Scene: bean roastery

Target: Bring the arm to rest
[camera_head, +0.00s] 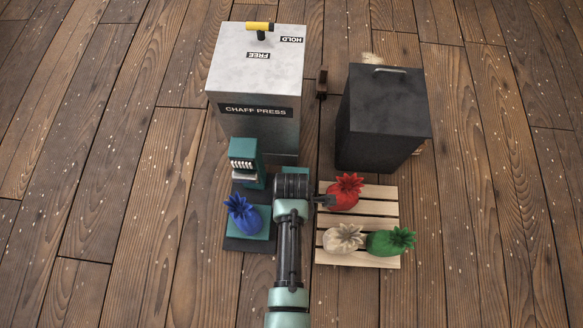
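My arm (290,245) reaches up from the bottom middle of the head view. Its end is bent to the right, and my gripper (326,200) is at the left side of a red sack (344,192). The fingers are small and dark, partly merged with the sack's edge. I cannot tell whether they touch the sack or whether they are open or shut. The red sack is on a slatted wooden pallet (386,207), at its back left.
A cream sack (344,238) and green sack (388,242) share the pallet. A blue sack (243,216) sits on a teal-topped scale (263,222) left of my arm. Behind stand the chaff press (252,85), with a yellow-gripped lever (260,27), and a black bin (384,115). Open floor lies either side.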

